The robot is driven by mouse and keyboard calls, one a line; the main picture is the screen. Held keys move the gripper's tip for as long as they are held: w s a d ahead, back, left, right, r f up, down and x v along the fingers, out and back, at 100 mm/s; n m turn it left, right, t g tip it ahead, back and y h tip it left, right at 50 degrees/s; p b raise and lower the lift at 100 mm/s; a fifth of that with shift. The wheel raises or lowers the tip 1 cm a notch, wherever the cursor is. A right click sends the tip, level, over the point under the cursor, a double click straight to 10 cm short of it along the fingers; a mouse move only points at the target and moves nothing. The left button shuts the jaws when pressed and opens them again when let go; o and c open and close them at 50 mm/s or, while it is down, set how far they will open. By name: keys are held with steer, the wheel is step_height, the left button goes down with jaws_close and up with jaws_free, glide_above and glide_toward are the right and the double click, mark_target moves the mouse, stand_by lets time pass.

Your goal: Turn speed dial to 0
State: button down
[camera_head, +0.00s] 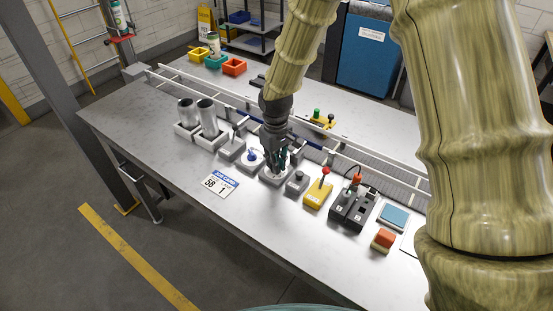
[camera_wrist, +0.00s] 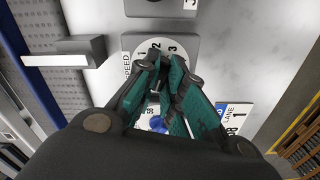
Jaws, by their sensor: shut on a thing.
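The speed dial shows in the wrist view as a round white face (camera_wrist: 146,49) on a grey plate, with SPEED printed along its left side. The numbers 1, 2 and 3 can be read at its top; the rest of the scale and the pointer are hidden behind my fingers. In the head view its pale base (camera_head: 268,180) sits on the bench under my gripper. My gripper (camera_head: 279,167) points down at the dial, its green-padded fingers (camera_wrist: 165,82) shut on the dial's knob. The knob itself is mostly covered.
Left of the dial are a blue-knobbed control (camera_head: 252,155) and two cans (camera_head: 207,113) in a holder. Right are a grey box (camera_head: 297,183) and a yellow box with a red lever (camera_head: 317,196). A job card (camera_head: 219,184) lies in front; a conveyor rail (camera_head: 370,160) runs behind.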

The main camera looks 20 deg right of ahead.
steer(key=shift+w+r+n, duration=0.1)
steer(key=shift+w+n, duration=0.05)
steer(key=shift+n, duration=0.55)
steer(key=c, duration=1.5)
jaws_free()
steer(key=shift+d, duration=0.1)
step_height(320, 180, up, 12)
steer(key=shift+f, duration=0.1)
